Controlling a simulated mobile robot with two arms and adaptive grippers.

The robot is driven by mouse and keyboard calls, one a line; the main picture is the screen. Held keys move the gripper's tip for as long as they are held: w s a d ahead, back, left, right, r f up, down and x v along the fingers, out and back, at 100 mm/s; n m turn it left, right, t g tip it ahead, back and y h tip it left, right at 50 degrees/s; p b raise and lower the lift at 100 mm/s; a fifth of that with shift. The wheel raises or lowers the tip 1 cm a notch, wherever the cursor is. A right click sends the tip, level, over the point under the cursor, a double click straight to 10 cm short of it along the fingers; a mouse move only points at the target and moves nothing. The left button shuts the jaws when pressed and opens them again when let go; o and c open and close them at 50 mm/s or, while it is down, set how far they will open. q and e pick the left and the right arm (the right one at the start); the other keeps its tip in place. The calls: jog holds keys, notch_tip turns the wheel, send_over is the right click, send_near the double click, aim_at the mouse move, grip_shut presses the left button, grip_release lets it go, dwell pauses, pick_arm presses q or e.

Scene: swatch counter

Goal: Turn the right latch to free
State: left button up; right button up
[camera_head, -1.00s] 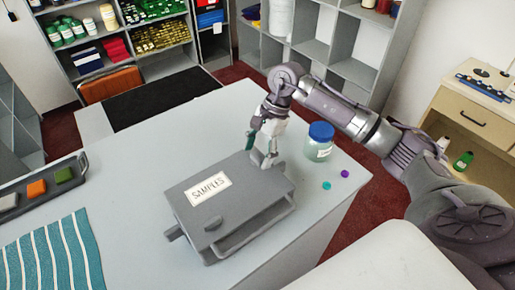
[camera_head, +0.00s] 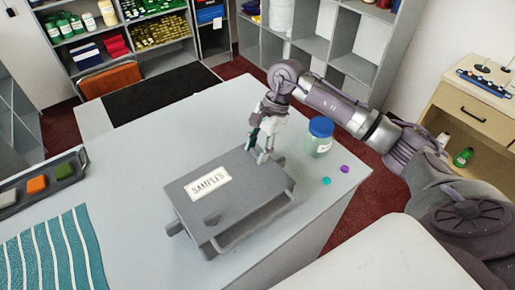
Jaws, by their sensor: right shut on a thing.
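The grey sample box (camera_head: 245,192) with a white "SAMPLES" label (camera_head: 208,183) sits on the counter, its lid down. My right gripper (camera_head: 262,155) points down at the box's far right edge. It is shut on a small part there, which looks like the right latch; the fingers mostly hide it, and I cannot tell how far it is turned. My left gripper is not in view.
A blue-lidded jar (camera_head: 319,138) stands close to the right of my gripper. A teal button (camera_head: 326,181) and a purple button (camera_head: 345,169) lie near the counter's right edge. A dark tray (camera_head: 68,171) and striped teal cloth (camera_head: 55,255) lie at left. The counter (camera_head: 135,170) left of the box is clear.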

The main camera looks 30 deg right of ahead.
jog(key=shift+f+m+b, duration=0.15)
jog(key=shift+m+b, duration=0.25)
jog(key=shift+b, duration=0.2)
jog(key=m+t+b, duration=0.1)
jog(key=m+b, duration=0.2)
jog(key=m+t+b, duration=0.1)
jog(key=m+b, duration=0.2)
jog(key=shift+s+t, duration=0.15)
jog(key=shift+t, duration=0.25)
jog(key=shift+m+t+h+b, duration=0.3)
jog(key=shift+m+h+b, duration=0.1)
jog(key=shift+m+b, duration=0.5)
jog(key=m+t+h+b, duration=0.1)
jog(key=m+b, duration=0.2)
jog(key=m, duration=0.1)
jog(key=shift+a+b, duration=0.15)
jog(key=shift+b, duration=0.2)
jog(key=shift+s+r+m+t+h+b, duration=0.15)
jog(key=shift+m+h+b, duration=0.4)
jog(key=shift+m, duration=0.7)
jog(key=shift+w+r+m+t+h+b, duration=0.1)
jog(key=shift+m+t+h+b, duration=0.2)
jog(key=shift+m+b, duration=0.7)
jog(key=shift+m, duration=0.35)
jog(key=o, duration=1.1)
jog(key=shift+s+a, duration=0.1)
jog(key=shift+o, duration=0.2)
